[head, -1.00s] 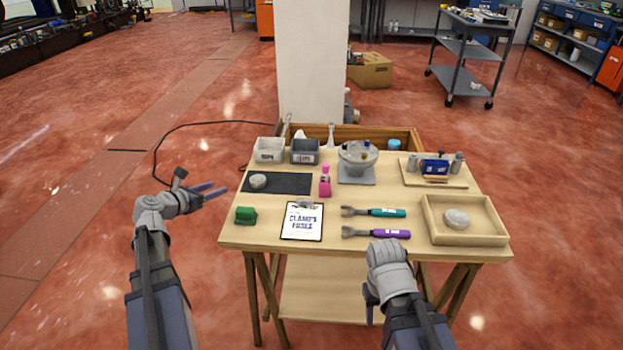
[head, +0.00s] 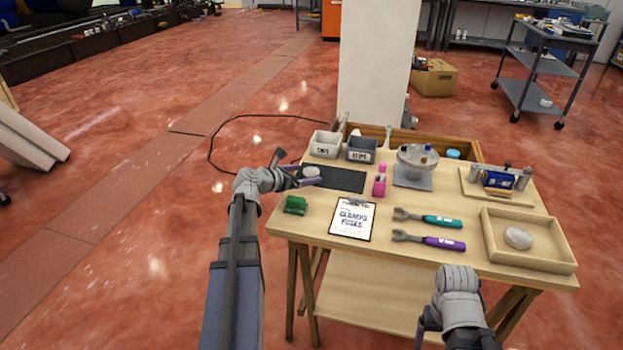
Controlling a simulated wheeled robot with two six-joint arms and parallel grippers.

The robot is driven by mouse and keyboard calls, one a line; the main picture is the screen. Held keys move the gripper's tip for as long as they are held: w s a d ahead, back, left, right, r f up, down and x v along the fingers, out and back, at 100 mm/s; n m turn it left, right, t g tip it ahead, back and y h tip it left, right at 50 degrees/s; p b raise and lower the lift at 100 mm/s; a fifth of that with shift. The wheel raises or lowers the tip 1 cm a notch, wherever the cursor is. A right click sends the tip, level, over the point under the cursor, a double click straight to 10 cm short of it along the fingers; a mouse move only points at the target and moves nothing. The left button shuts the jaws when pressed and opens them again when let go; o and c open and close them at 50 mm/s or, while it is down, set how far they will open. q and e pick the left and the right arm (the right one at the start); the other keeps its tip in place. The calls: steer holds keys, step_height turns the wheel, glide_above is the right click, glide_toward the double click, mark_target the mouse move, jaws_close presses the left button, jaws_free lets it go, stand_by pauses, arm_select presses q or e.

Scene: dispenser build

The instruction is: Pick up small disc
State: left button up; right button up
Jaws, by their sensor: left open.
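The small disc (head: 311,171) is pale grey and lies near the left end of the black mat (head: 345,180) on the table. My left gripper (head: 303,178) is open at the mat's left end, with its fingers right at the disc. I cannot tell whether they touch it. A larger pale lump-like disc (head: 518,237) lies in the wooden tray (head: 560,262) at the right. My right gripper (head: 429,322) is low in front of the table's front edge, and its fingers are mostly hidden behind the wrist.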

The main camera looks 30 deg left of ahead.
arm_select(q)
steer(key=shift+x, duration=1)
steer(key=shift+r, duration=0.1)
jaws_close()
